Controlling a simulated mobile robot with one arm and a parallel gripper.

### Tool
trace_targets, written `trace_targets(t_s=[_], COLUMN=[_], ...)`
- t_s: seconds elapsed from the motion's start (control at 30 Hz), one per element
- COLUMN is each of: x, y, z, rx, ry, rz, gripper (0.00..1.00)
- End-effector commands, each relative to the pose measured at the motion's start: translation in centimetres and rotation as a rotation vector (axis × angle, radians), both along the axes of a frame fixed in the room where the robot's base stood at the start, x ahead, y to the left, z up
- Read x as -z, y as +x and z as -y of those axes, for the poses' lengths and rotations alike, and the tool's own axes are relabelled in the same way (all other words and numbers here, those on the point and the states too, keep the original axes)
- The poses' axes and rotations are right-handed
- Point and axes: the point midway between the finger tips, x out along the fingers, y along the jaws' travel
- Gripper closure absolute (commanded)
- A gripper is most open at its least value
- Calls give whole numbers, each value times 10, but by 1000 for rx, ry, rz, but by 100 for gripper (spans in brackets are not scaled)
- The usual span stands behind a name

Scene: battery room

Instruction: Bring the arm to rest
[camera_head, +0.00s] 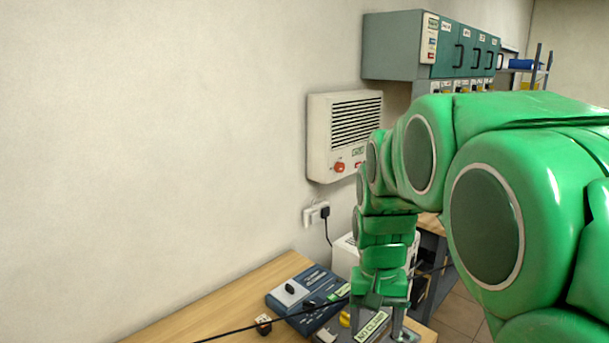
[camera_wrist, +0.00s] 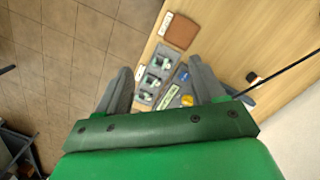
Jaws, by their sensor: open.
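My green arm (camera_head: 485,215) reaches in from the right side of the head view and bends down at the wrist. My gripper (camera_head: 380,325) points down over the wooden bench (camera_head: 220,305), its tips near the picture's bottom edge. In the wrist view my gripper (camera_wrist: 160,70) has its two grey fingers spread wide apart. Nothing is held between them. Past the fingers lie a row of small grey-green modules (camera_wrist: 154,82) and a green-white label strip (camera_wrist: 169,96) on the bench. I cannot tell the exact height of the fingertips above these.
A blue device (camera_head: 290,292) and a small black plug (camera_head: 263,324) lie on the bench. A dark cable crosses there. A louvred wall unit (camera_head: 345,135) and teal cabinet (camera_head: 405,45) stand behind the arm.

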Motion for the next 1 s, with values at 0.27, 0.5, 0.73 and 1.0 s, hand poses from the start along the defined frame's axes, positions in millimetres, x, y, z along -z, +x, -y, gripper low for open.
trace_targets(t_s=[0.27, 0.5, 0.73, 1.0], x=[-5, -2, 5, 14], y=[-70, -128, -183, -223], z=[10, 15, 18, 20], rx=[-35, -73, -110, -142], ry=[10, 22, 32, 38], rz=[-20, -37, -54, -67], gripper=[31, 31, 31, 31])
